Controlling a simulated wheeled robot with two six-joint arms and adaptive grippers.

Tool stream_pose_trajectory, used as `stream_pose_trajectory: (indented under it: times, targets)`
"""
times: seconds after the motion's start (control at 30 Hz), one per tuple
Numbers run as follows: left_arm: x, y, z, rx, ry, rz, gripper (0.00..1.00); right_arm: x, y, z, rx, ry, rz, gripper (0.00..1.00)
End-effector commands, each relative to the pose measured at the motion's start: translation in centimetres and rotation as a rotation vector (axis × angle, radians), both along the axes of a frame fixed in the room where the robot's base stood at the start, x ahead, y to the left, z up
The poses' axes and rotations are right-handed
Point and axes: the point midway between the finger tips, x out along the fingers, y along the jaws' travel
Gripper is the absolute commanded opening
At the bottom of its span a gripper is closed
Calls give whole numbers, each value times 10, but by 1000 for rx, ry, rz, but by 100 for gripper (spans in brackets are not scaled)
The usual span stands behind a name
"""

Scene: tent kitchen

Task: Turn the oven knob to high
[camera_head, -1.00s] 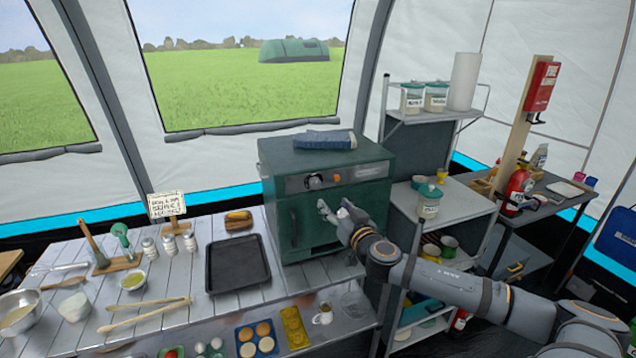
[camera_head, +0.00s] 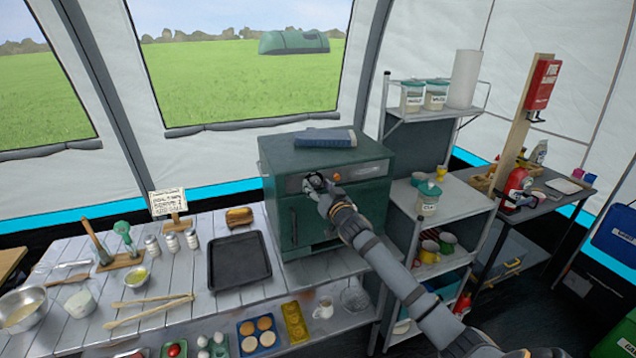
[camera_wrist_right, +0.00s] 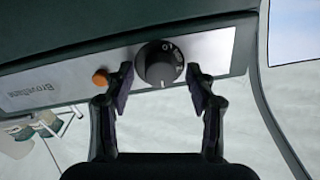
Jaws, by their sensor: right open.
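The dark green oven (camera_head: 285,210) stands on the slatted table, with a pale control strip across its upper front. In the right wrist view the black round oven knob (camera_wrist_right: 159,63) sits on that strip, its white pointer line towards the bottom. My right gripper (camera_wrist_right: 159,88) is open, with one finger on each side of the knob; contact cannot be told. In the head view the right gripper (camera_head: 318,184) is at the oven's front and hides most of the knob. The left gripper does not show.
An orange button (camera_wrist_right: 101,77) is beside the knob. A folded blue cloth (camera_head: 325,138) lies on the oven. A black baking tray (camera_head: 240,288) lies left of the oven. Grey shelves (camera_head: 462,208) with jars stand close on the right.

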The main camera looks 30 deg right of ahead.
Motion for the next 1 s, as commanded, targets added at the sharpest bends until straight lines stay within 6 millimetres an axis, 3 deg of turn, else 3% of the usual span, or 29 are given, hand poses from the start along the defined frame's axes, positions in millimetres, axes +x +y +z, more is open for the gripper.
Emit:
stream_pose_trajectory:
  times: [0.3, 0.7, 1.0]
  targets:
    - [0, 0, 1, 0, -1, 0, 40, 4, 0, -1, -1, 0, 1, 56]
    - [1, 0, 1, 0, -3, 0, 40, 4, 0, -1, -1, 0, 0, 4]
    - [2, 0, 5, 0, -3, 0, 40, 4, 0, 0, -35, 8, 0, 2]
